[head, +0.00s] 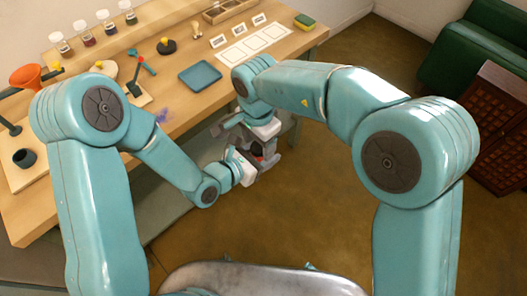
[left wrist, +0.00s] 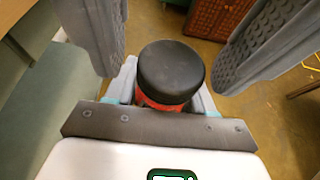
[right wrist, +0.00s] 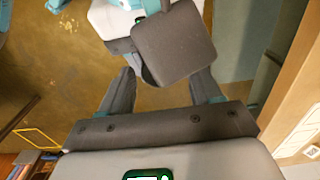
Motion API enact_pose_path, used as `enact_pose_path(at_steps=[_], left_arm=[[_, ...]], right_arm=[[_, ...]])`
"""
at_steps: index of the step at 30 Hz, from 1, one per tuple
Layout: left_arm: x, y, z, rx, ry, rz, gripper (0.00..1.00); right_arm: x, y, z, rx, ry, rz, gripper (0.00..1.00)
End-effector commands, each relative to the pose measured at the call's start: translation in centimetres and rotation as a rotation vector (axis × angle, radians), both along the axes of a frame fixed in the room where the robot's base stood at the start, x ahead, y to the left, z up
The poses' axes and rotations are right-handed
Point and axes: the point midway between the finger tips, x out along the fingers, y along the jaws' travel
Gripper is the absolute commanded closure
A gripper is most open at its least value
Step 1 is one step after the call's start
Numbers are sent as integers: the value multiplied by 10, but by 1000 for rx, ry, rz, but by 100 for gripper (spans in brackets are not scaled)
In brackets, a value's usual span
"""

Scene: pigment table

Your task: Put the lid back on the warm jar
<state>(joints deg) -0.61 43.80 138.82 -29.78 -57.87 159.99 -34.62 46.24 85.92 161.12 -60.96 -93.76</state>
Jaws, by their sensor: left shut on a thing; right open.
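A jar with a red body (left wrist: 160,103) and a round black lid (left wrist: 171,70) shows in the left wrist view. The lid sits on top of the jar; I cannot tell how tightly. My left gripper (left wrist: 168,92) is shut around the jar's sides and holds it off the table. My right gripper (right wrist: 163,85) is open. Its two textured fingers show large in the left wrist view, one on each side of the lid and apart from it. In the right wrist view a grey left finger pad covers most of the jar. In the head view the jar (head: 257,154) is small and partly hidden.
The wooden table (head: 180,125) stands beyond my arms. It bears a blue tray (head: 200,75), several small jars (head: 85,40) at the back left, an orange funnel (head: 32,76), a white sheet (head: 255,45) and a sponge (head: 304,22). Open floor (head: 310,200) lies beneath the grippers.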

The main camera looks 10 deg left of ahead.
Motion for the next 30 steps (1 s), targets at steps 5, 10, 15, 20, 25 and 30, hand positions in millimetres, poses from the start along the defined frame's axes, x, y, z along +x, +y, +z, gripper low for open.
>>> enact_pose_path(at_steps=[5, 10, 15, 20, 25, 30], left_arm=[[0, 0, 0, -1, -1, 0, 100], [0, 0, 0, -1, -1, 0, 100], [0, 0, 0, -1, -1, 0, 100], [0, 0, 0, -1, -1, 0, 100], [0, 0, 0, -1, -1, 0, 100], [0, 0, 0, 0, 0, 0, 100]], right_arm=[[0, 0, -1, 0, 0, 0, 37], [0, 0, -1, 0, 0, 0, 63], [0, 0, -1, 0, 0, 0, 94], [0, 0, -1, 1, -1, -75, 94], [0, 0, -1, 1, -1, -264, 94], [0, 0, -1, 1, -1, -286, 94]])
